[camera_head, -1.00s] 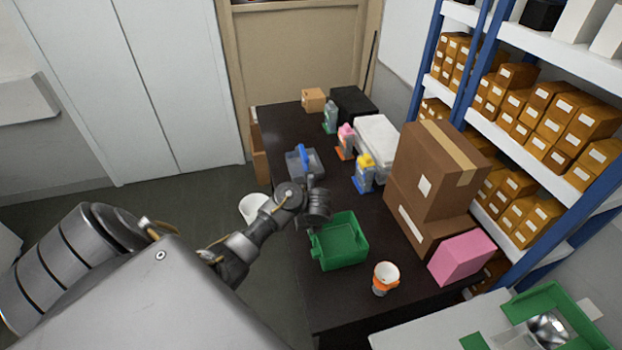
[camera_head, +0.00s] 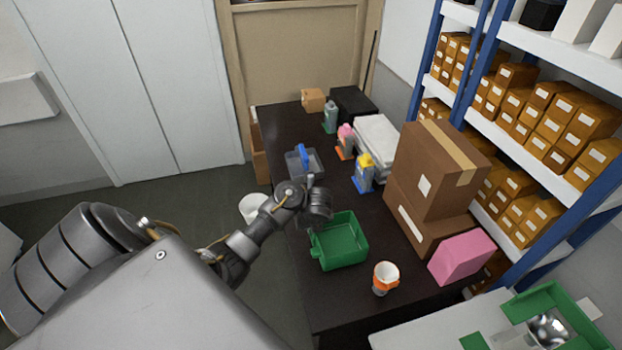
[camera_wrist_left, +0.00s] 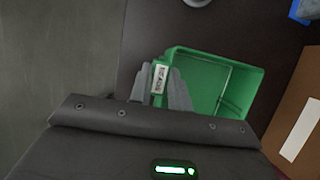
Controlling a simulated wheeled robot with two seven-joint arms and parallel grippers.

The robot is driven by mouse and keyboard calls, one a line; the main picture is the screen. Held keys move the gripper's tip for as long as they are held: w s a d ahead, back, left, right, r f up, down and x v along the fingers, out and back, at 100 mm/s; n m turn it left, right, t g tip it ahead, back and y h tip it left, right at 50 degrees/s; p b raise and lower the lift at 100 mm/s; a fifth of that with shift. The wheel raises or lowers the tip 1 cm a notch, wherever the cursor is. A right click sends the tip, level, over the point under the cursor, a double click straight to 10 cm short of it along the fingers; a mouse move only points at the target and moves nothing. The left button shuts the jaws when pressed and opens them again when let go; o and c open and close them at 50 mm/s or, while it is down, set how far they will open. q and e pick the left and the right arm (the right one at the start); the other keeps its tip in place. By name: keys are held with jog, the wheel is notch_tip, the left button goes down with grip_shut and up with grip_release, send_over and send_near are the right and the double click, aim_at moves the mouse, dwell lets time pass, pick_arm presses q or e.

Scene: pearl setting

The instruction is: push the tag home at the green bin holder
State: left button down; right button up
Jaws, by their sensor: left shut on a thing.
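A green bin (camera_head: 349,246) stands on the dark table, and it also shows in the wrist view (camera_wrist_left: 240,92). A small white tag (camera_wrist_left: 159,78) with dark print lies at the bin's left side in the wrist view, over a narrow green part (camera_wrist_left: 158,98) that looks like the holder. My left gripper (camera_wrist_left: 160,88) is shut on the tag, one grey finger on each side. I cannot tell how deep the tag sits in the holder.
A grey bin with a blue-handled thing (camera_head: 304,162) stands behind my left gripper. An orange-banded white cup (camera_head: 385,278) is right of the green bin. Stacked cardboard boxes (camera_head: 437,180) and a pink box (camera_head: 462,257) line the table's right side.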

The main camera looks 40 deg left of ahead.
pick_arm(q)
jog(key=shift+f, duration=0.15)
jog(key=c, duration=1.2)
grip_release()
jog(key=shift+c, duration=0.2)
jog(key=shift+o, duration=0.5)
jog(key=shift+f, duration=0.1)
jog(key=shift+w+d+r, duration=0.1)
jog(key=shift+d+r, duration=0.05)
jog(key=shift+r, duration=3.4)
